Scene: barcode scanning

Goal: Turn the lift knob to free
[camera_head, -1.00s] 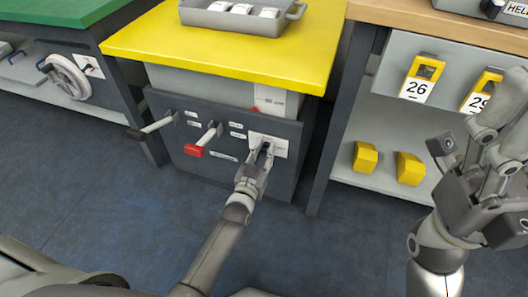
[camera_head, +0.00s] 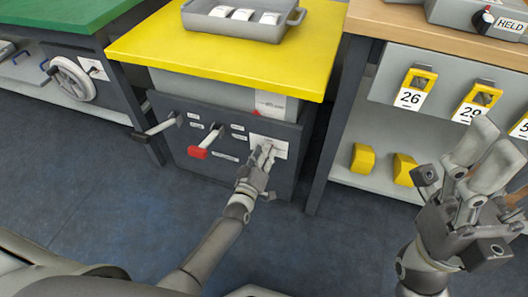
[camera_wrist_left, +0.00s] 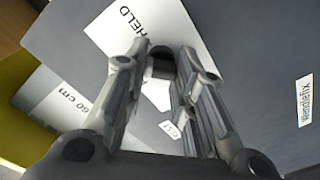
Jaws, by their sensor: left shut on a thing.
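The lift knob is a small dark knob that shows in the left wrist view (camera_wrist_left: 162,66), between my fingertips, in front of a white plate (camera_wrist_left: 185,35) marked "HELD". In the head view the white plate (camera_head: 281,149) is on the dark front panel under the yellow-topped bench, and the knob is hidden behind my fingers. My left gripper (camera_head: 263,157) is shut on the knob, with its fingers on either side. Other lettering on the plate is partly hidden by the fingers. My right gripper (camera_head: 487,150) is open and empty, raised in front of the right bench.
A lever with a red grip (camera_head: 198,153) and a dark-tipped lever (camera_head: 145,134) stick out left of the knob. A grey tray (camera_head: 245,22) sits on the yellow top (camera_head: 225,60). Yellow numbered tags (camera_head: 415,88) hang on the right bench. The floor in front is clear.

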